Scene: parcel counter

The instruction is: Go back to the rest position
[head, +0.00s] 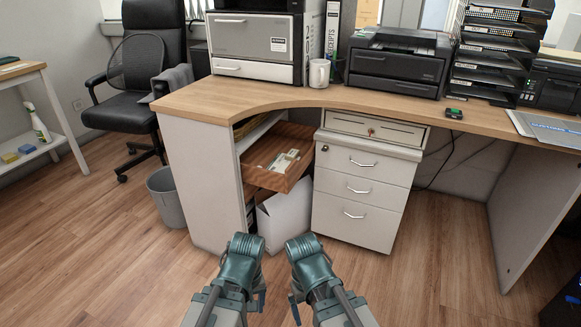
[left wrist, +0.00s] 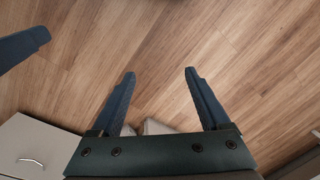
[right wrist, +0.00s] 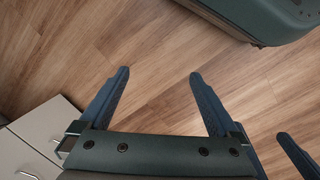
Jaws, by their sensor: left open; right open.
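My two arms show side by side at the bottom middle of the head view, in front of the desk and over the wood floor. In the left wrist view my left gripper (left wrist: 160,73) has its two blue fingers apart, with only floor between them. In the right wrist view my right gripper (right wrist: 159,73) is also spread and empty above the floor. In the head view the fingers are mostly hidden behind the arms' teal wrist parts. Neither gripper touches anything that I can see.
A wooden drawer (head: 265,174) stands pulled out under the curved desk (head: 290,97), with small items inside. Below it is a white box (head: 285,218). A white drawer cabinet (head: 361,190) stands to its right, a grey bin (head: 165,196) to the left. The floor (head: 440,265) at right front is clear.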

